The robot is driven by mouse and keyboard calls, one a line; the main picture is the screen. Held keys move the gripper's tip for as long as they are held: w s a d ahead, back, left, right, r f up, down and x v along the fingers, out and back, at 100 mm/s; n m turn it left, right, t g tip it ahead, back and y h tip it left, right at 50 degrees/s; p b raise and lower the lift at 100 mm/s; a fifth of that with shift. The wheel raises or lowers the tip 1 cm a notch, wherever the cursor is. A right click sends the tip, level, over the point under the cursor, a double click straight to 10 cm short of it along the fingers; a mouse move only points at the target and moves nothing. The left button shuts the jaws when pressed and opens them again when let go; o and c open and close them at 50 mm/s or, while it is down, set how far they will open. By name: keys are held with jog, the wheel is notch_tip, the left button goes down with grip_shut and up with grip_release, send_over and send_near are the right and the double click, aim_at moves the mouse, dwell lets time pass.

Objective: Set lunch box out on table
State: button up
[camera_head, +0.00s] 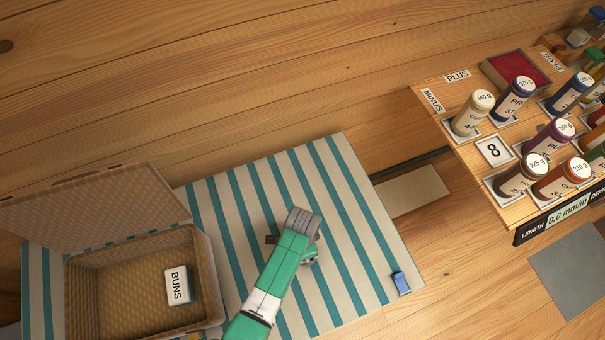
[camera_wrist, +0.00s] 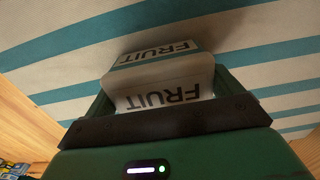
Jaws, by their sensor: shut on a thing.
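The lunch box may be the open woven basket (camera_head: 208,250) at the lower left of the head view, its lid (camera_head: 100,205) tipped back. A white box marked BUNS (camera_head: 178,286) lies inside it. The basket stands on a blue-and-white striped cloth (camera_head: 352,215). In the wrist view my gripper (camera_wrist: 165,88) is shut on a white box marked FRUIT (camera_wrist: 185,72), low over the stripes; I cannot tell if the box touches the cloth. In the head view my green arm reaches over the cloth, right of the basket, and hides the FRUIT box.
A small blue object (camera_head: 401,283) lies at the cloth's right corner. A wooden rack (camera_head: 440,105) at the right holds several labelled jars (camera_head: 473,113) and a red tray (camera_head: 517,70). The cloth's upper middle is clear.

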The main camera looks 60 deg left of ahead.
jog(key=shift+f, duration=0.15)
jog(key=o, duration=0.8)
jog(key=shift+o, duration=0.2)
notch_tip(320, 180, up, 12)
jog(key=p, duration=0.1)
